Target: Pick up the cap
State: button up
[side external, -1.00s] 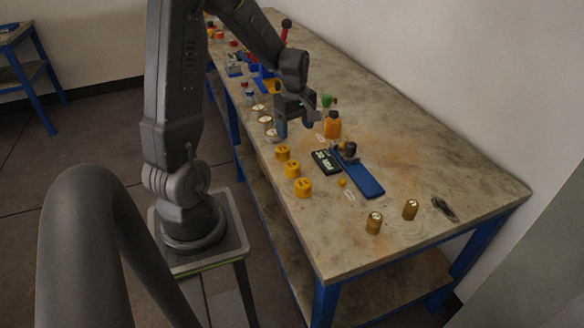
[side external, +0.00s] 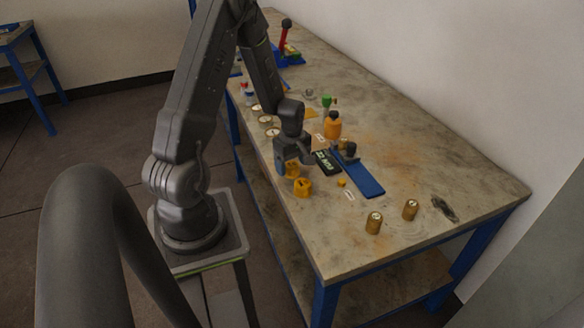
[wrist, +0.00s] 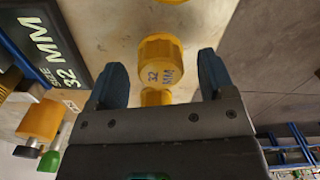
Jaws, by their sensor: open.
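In the wrist view a yellow faceted cap (wrist: 160,60) marked "32 MM" shows between and just beyond the fingertips of my open, empty gripper (wrist: 162,68). A second yellow cap (wrist: 156,97) is partly hidden by the gripper body, and a third (wrist: 172,2) is cut off at the top edge. In the side view my gripper (side external: 293,160) is low over the row of yellow caps near the table's front edge. One yellow cap (side external: 303,187) is in clear view, another (side external: 292,171) is partly covered by a finger, and the remaining one is hidden.
A black "32 MM" plate (side external: 327,162) lies close to the right of the gripper. Beyond it are a blue bar (side external: 362,179) and an orange bottle (side external: 333,130). Two brass-coloured cylinders (side external: 374,223) (side external: 410,210) stand near the table's near end. White-faced round pieces (side external: 265,121) stand behind the caps.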

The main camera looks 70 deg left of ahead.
jog(key=shift+f, duration=0.5)
jog(key=c, duration=1)
jog(key=shift+r, duration=0.1)
